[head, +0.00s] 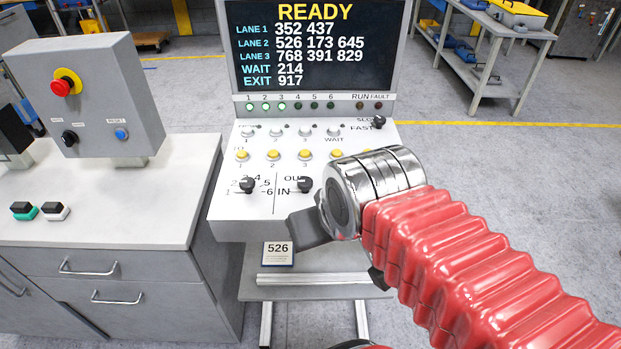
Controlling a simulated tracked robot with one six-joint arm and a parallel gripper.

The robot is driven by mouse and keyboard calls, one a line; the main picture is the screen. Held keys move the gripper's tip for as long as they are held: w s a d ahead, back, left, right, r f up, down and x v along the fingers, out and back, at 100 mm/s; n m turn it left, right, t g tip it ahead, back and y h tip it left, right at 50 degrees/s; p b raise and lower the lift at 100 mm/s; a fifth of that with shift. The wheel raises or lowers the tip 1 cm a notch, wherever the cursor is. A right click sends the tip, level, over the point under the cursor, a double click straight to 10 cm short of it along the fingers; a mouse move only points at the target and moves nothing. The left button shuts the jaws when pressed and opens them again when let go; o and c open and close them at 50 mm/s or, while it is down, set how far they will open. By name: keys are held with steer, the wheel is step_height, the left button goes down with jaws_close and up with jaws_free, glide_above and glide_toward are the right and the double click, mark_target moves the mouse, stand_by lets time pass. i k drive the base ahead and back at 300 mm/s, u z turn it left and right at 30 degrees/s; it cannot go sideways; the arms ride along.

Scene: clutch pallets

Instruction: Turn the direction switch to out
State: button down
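The direction switch (305,185) is a small black knob on the white sloped face of the console (225,212). The label IN stands to its left and OUT above it, the latter partly covered. I cannot tell which label the knob points to. My gripper (303,230) shows as a dark grey piece at the end of my arm, in front of the console's lower front, just below the switch. It appears apart from the knob. Its fingertips are not clearly visible, so its opening cannot be told.
A second black knob (247,185) with numbers 1 to 6 sits left of the switch. Yellow buttons (273,155) run above. The screen (308,45) reads READY. A card marked 526 (278,253) is below. A grey box with a red button (66,84) stands on the left cabinet.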

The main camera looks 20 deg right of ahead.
mark_target(305, 184)
steer(key=z, duration=0.55)
steer(key=k, duration=0.9)
steer(key=z, duration=0.55)
steer(key=k, duration=0.45)
steer(key=u, duration=0.35)
steer(key=i, duration=0.75)
steer(key=u, duration=0.95)
steer(key=i, duration=0.95)
steer(key=u, duration=0.25)
